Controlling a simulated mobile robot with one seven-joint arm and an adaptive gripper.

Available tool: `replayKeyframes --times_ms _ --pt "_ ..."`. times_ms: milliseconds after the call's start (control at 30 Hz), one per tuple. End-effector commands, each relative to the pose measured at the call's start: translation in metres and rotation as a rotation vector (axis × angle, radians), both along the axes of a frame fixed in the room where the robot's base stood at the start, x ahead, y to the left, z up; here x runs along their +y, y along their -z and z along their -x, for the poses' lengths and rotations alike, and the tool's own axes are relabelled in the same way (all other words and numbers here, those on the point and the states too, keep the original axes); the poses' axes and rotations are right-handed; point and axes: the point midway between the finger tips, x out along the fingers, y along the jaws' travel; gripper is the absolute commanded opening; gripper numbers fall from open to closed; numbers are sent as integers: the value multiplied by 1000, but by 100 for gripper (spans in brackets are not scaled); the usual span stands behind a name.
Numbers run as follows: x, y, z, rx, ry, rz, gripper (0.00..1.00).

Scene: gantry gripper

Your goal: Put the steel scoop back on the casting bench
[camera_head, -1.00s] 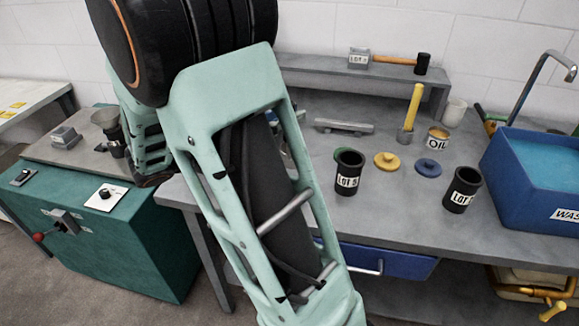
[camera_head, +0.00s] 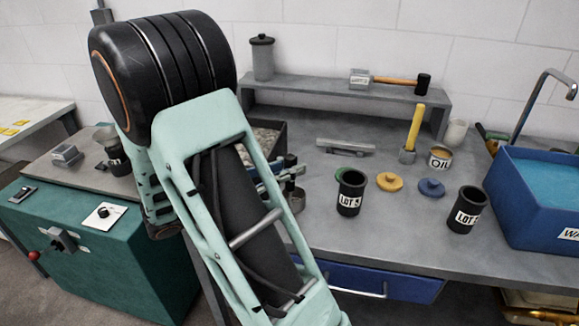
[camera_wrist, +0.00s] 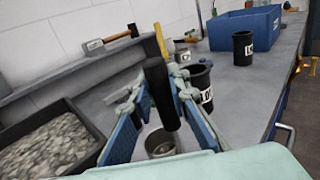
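The steel scoop has a dark upright handle (camera_wrist: 162,92) and a round metal cup (camera_wrist: 160,144) below it. In the head view its cup (camera_head: 296,201) shows just right of my arm, near the bench's left part. My gripper (camera_wrist: 162,85) has its blue fingers on both sides of the handle and appears shut on it. In the head view my gripper (camera_head: 284,168) is partly hidden by my arm. The casting bench (camera_head: 400,235) is a grey table. The cup is over its top or on it; I cannot tell which.
A black tray of grey lumps (camera_wrist: 50,148) stands left of the scoop. A LOT-labelled black pot (camera_head: 351,193) is to its right, near yellow (camera_head: 389,182) and blue lids (camera_head: 431,188). A raised shelf (camera_head: 330,95) runs behind. A blue wash tub (camera_head: 540,200) stands far right.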

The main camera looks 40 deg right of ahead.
Motion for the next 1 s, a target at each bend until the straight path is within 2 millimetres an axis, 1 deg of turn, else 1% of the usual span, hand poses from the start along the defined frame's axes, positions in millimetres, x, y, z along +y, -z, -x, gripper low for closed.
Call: replayKeyframes --times_ms 33,133,367,467,500,567,667,800,1000 --pt "0 0 0 0 0 -1 22" --pt "0 0 0 0 0 -1 33" --pt "0 0 0 0 0 -1 33" --pt "0 -4 0 0 0 -1 33" --pt "3 -4 -1 0 -1 -1 33" --pt "10 -3 -1 1 -3 -1 33" --pt "28 -3 -3 1 -4 -1 33" --pt "60 -3 -6 1 -5 -2 33" --pt "98 -3 -8 1 -3 -2 33"
